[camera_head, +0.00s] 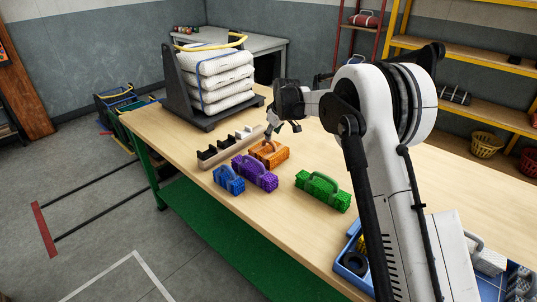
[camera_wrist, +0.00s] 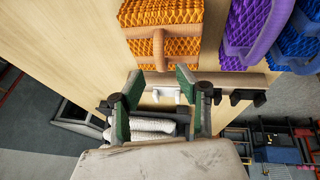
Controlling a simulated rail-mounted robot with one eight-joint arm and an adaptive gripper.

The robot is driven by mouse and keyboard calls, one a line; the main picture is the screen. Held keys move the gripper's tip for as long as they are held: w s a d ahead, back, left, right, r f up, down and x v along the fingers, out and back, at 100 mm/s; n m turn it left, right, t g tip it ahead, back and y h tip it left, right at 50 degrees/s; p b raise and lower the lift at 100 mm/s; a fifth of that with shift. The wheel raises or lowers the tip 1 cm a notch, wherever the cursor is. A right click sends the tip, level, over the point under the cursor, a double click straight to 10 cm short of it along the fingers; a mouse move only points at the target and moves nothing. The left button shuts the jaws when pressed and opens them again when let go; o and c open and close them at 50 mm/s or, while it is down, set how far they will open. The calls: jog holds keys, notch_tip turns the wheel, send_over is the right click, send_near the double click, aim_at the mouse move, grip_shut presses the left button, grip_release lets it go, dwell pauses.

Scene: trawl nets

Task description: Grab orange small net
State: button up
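The orange small net (camera_head: 271,155) is a textured bundle with a loop handle, lying on the wooden table; it also shows at the top of the wrist view (camera_wrist: 190,16). Its handle (camera_wrist: 158,48) points toward my gripper. My gripper (camera_head: 279,136) is over the net's far side in the head view. In the wrist view its two green fingers (camera_wrist: 158,80) are spread apart with nothing clasped between them. The handle's near end lies close to the gap between the fingertips; I cannot tell whether they touch.
A purple net (camera_head: 255,173) and a blue net (camera_head: 228,180) lie left of the orange one, a green net (camera_head: 323,190) to its right. Behind is a low rack (camera_head: 222,155) with black and white holders, then a stack of white bundles (camera_head: 218,75).

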aim_at(269, 149)
jog(key=shift+x, duration=3.6)
jog(key=shift+a, duration=0.1)
grip_shut()
